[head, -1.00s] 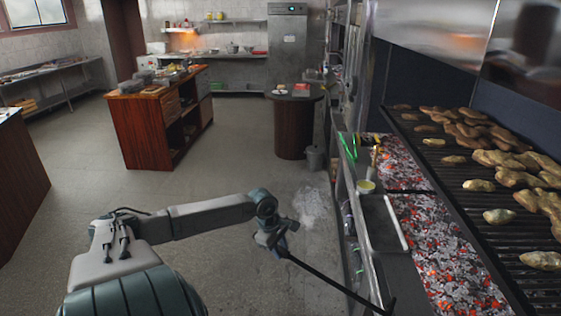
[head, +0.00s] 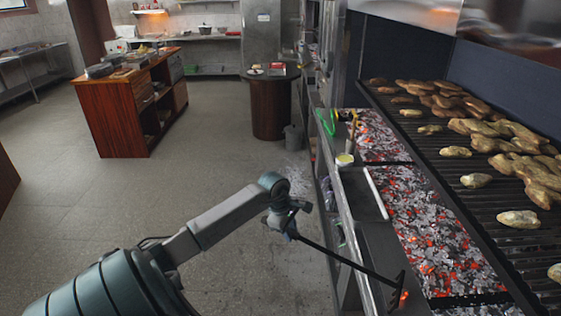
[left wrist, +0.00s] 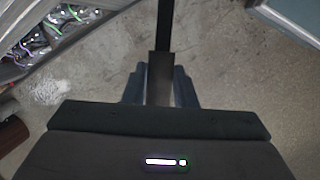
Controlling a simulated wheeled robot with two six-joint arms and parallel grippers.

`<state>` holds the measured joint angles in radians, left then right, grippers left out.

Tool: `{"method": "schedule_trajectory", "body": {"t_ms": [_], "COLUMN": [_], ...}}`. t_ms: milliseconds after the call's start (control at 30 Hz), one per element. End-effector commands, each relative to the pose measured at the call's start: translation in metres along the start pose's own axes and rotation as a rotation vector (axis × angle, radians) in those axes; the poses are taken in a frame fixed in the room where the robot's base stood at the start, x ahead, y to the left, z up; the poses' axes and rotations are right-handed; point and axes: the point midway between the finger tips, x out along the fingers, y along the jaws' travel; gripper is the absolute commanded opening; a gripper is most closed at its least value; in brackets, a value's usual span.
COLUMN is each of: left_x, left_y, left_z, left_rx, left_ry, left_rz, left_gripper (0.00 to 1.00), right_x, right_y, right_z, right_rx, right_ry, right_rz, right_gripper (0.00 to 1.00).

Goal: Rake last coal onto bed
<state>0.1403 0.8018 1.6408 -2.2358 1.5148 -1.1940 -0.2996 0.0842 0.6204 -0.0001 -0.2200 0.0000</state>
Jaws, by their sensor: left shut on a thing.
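My left gripper (head: 288,226) is shut on the black handle of a rake (head: 345,259) and holds it out over the floor toward the grill. The handle also runs up between my fingers in the left wrist view (left wrist: 164,28). The rake's crosswise head is at the steel ledge in front of the grill. A glowing orange coal (head: 404,299) is right beside the rake head, near the ledge's inner side; I cannot tell whether they touch. The coal bed (head: 425,235), grey and red embers, lies just right of the ledge. My right gripper is not in view.
The grill grate (head: 490,205) with several browned pieces of food is right of the coals. A wooden island (head: 115,115) is far left. The floor between is clear.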

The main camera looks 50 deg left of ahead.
Motion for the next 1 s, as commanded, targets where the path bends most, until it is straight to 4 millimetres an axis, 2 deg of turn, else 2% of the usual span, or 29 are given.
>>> {"method": "schedule_trajectory", "body": {"t_ms": [100, 533, 1000], "left_x": [0.002, 0.013, 0.026], "left_y": [0.008, 0.030, 0.055], "left_z": [0.014, 0.052, 0.093], "left_rx": [0.001, 0.000, 0.001], "left_ry": [-0.007, -0.005, -0.005], "left_rz": [0.003, 0.002, 0.001], "left_gripper": [0.00, 0.00, 0.00], "right_x": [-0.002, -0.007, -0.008], "right_y": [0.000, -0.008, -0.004], "right_z": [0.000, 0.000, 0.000], "right_rx": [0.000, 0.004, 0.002], "right_ry": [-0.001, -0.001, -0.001], "right_rz": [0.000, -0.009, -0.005], "right_gripper": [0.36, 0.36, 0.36]}}
